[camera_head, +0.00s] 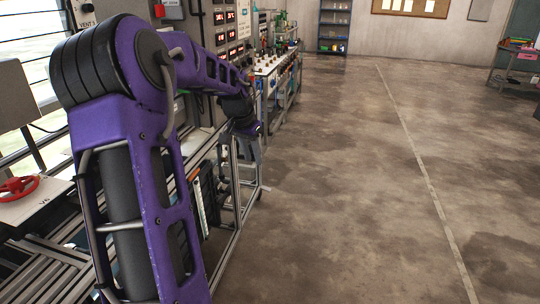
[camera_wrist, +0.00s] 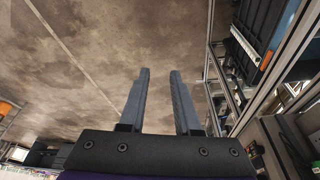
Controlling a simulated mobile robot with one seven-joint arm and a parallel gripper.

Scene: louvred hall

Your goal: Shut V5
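A red handwheel (camera_head: 18,187) sits on a pale panel at the left edge of the head view. The label beside it is small and seems to read V6. I cannot make out any valve marked V5; my arm covers much of the panels. My gripper (camera_head: 254,150) hangs low beside the bench frame, well to the right of the red wheel. In the wrist view my gripper (camera_wrist: 160,72) has its two grey fingers apart with nothing between them, above the bare floor.
A long bench (camera_head: 275,66) with many small fittings runs away along the wall. Red-digit displays (camera_head: 231,17) are above it. A blue shelf (camera_head: 334,28) stands at the back and a cart (camera_head: 515,60) at the right. The concrete floor (camera_head: 370,180) is clear.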

